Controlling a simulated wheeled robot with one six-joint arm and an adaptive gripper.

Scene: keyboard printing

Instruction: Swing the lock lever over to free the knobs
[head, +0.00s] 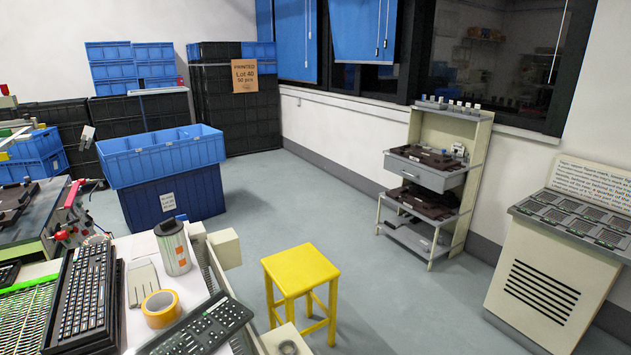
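At the left edge stands a machine with red handle-like parts (72,208) on its near side. They are small and partly cut up by other things in view. I cannot tell whether one of them is the lock lever, or whether any is a knob. My gripper is not in view.
A table (134,247) at the lower left holds keyboards (86,298), a metal can (173,247) and orange tape (160,308). A yellow stool (300,270) stands beside it. Blue crates (160,152) stand behind. The grey floor (385,300) right of the stool is clear.

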